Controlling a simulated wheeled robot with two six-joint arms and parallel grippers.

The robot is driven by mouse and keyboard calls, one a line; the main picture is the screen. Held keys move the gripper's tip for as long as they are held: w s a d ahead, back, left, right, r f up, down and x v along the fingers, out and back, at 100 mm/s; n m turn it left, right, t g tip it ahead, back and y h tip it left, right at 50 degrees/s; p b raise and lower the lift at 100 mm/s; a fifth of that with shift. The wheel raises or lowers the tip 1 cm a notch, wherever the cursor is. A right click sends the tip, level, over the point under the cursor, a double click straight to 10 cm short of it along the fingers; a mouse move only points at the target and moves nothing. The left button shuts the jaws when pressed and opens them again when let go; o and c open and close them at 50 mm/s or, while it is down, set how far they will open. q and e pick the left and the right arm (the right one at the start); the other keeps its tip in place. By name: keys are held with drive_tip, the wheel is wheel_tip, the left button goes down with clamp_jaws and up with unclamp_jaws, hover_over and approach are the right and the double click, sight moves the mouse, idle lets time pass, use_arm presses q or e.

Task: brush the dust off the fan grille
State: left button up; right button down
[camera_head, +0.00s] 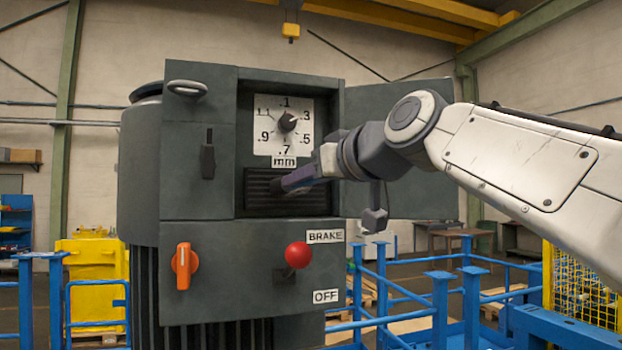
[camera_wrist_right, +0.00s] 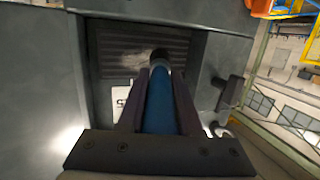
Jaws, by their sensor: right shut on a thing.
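The fan grille (camera_head: 258,200) is a dark slatted panel in the open recess of the grey machine, below the dial. In the right wrist view the grille (camera_wrist_right: 112,42) carries a pale dusty smear (camera_wrist_right: 128,64) on its slats. My right gripper (camera_head: 290,182) reaches in from the right, in front of the grille. It is shut on a brush with a blue handle (camera_wrist_right: 161,105). The brush's dark head (camera_wrist_right: 160,58) is at the grille beside the smear; I cannot tell whether it touches. My left gripper is not in view.
The dial plate (camera_head: 284,125) sits just above the grille. An open door (camera_head: 400,200) stands right of the recess, behind my arm. Below are an orange switch (camera_head: 184,265) and a red-knobbed brake lever (camera_head: 298,255). Blue railings (camera_head: 440,300) stand at lower right.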

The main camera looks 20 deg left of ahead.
drive_tip(key=shift+f, duration=0.1)
drive_tip(key=shift+s+d+b, duration=0.15)
drive_tip(key=shift+s+b, duration=0.1)
drive_tip(key=shift+b, duration=0.05)
drive_tip(key=s+d, duration=0.1)
drive_tip(key=s+d+b, duration=0.1)
drive_tip(key=s, duration=0.1)
drive_tip(key=shift+b, duration=0.3)
drive_tip(key=shift+s+d+b, duration=0.3)
drive_tip(key=shift+s+d, duration=0.2)
drive_tip(key=shift+s, duration=0.2)
drive_tip(key=shift+s+d+b, duration=0.3)
drive_tip(key=shift+s+d, duration=0.15)
drive_tip(key=shift+s, duration=0.2)
drive_tip(key=shift+s+d+b, duration=0.25)
drive_tip(key=shift+s+d, duration=0.15)
drive_tip(key=shift+s, duration=0.2)
drive_tip(key=shift+w, duration=0.1)
drive_tip(key=shift+w+a+p, duration=0.5)
drive_tip(key=shift+w+a, duration=0.2)
drive_tip(key=shift+w, duration=0.3)
drive_tip(key=shift+w+a+p, duration=0.5)
drive_tip(key=shift+w+a, duration=0.15)
drive_tip(key=shift+w, duration=0.3)
drive_tip(key=shift+w+a+p, duration=0.5)
drive_tip(key=shift+w+a, duration=0.2)
drive_tip(key=shift+w, duration=0.3)
